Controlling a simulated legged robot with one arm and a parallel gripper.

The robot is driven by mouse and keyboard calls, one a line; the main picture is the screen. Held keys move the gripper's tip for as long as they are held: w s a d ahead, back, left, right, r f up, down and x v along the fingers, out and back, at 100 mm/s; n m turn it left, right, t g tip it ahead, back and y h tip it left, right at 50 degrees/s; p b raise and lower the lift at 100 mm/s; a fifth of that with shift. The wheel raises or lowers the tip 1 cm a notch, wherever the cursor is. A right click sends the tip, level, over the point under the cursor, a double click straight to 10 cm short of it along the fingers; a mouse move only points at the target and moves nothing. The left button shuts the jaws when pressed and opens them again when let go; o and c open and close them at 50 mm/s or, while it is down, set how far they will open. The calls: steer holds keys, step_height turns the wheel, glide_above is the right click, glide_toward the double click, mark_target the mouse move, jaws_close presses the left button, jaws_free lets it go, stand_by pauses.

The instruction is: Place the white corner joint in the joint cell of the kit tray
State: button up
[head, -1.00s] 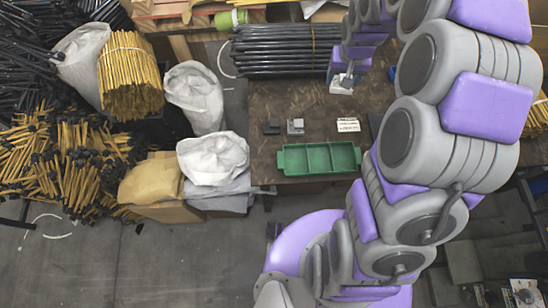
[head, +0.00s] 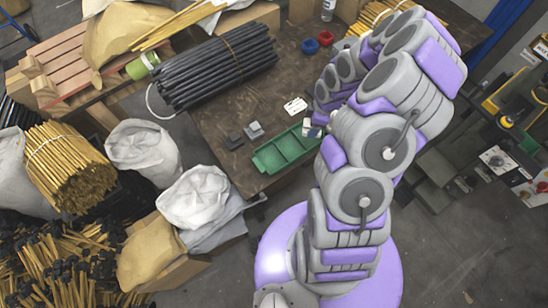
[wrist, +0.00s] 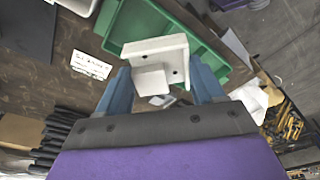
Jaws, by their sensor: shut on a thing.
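The white corner joint (wrist: 155,55) is between the blue fingers of my gripper (wrist: 160,75) in the wrist view, and the gripper is shut on it. One plate with small holes faces the camera. The green kit tray (wrist: 215,52) lies beyond the joint, which overlaps it in the picture and hides part of its inside. In the head view the kit tray (head: 270,160) sits near the table's front edge, with its left cells looking empty. My gripper (head: 312,130) is small there, over the tray's right end. Its height above the tray is hard to tell.
Two small grey blocks (head: 254,130) stand left of the tray. A white label card (head: 295,105) lies behind it. A bundle of black tubes (head: 215,68) fills the table's back left. A red ring (head: 326,38) and a blue ring (head: 310,46) lie farther back.

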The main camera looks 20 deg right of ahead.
steer(key=s+a+f+n, duration=0.2)
steer(key=s+f+n, duration=0.2)
steer(key=s, duration=0.1)
steer(key=n+g+b, duration=0.1)
steer(key=n, duration=0.4)
glide_above(270, 160)
steer(key=d, duration=0.2)
steer(key=f, duration=0.3)
steer(key=s+f, duration=0.1)
steer(key=shift+a+f, duration=0.25)
steer(key=shift+f, duration=0.15)
steer(key=shift+w+a+f, duration=0.1)
steer(key=shift+w+a, duration=0.05)
steer(key=shift+w, duration=0.4)
steer(key=shift+a+f+b, duration=0.25)
steer(key=shift+f+b, duration=0.15)
steer(key=shift+f, duration=0.5)
steer(key=shift+a+f+b, duration=0.2)
steer(key=shift+f+b, duration=0.15)
steer(key=shift+f, duration=0.55)
steer(key=shift+r, duration=0.1)
steer(key=shift+d, duration=0.15)
